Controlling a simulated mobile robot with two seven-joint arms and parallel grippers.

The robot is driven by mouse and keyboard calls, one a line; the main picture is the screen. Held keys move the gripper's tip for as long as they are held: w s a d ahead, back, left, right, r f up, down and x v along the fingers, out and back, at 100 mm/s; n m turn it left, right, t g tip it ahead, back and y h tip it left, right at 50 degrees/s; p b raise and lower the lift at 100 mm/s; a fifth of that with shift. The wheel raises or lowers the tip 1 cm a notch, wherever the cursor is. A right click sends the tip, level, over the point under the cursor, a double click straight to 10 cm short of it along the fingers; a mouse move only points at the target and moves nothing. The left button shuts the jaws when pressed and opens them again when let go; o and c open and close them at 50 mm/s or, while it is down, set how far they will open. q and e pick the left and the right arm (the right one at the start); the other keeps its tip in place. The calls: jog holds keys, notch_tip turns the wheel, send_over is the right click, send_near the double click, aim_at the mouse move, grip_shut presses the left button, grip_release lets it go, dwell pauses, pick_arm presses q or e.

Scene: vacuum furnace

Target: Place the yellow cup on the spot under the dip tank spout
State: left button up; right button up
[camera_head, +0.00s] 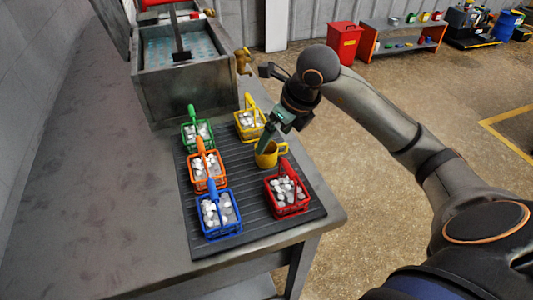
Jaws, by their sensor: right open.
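The yellow cup (270,159) stands upright on the dark ribbed mat (248,205), between the yellow basket and the red basket. My right gripper (266,146) is open and points down at the cup, with a finger at or over its rim. I cannot tell whether it touches. The dip tank (190,95) is a grey metal box at the back of the table, with liquid inside. A brass spout (243,60) sticks out from its right side. The spot under the spout is not clearly visible. My left gripper is not in view.
A green basket (183,138), an orange basket (194,178), a blue basket (206,231), a yellow basket (241,134) and a red basket (276,205) crowd the mat, holding whitish pieces. The left of the table (90,190) is clear. A red bin (344,42) stands behind.

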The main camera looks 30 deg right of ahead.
aim_at(268, 148)
jog(key=x, duration=0.7)
jog(key=shift+w+d+p, duration=0.1)
jog(key=shift+w+p, duration=0.1)
jog(key=shift+p, duration=0.15)
jog(key=shift+c, duration=0.4)
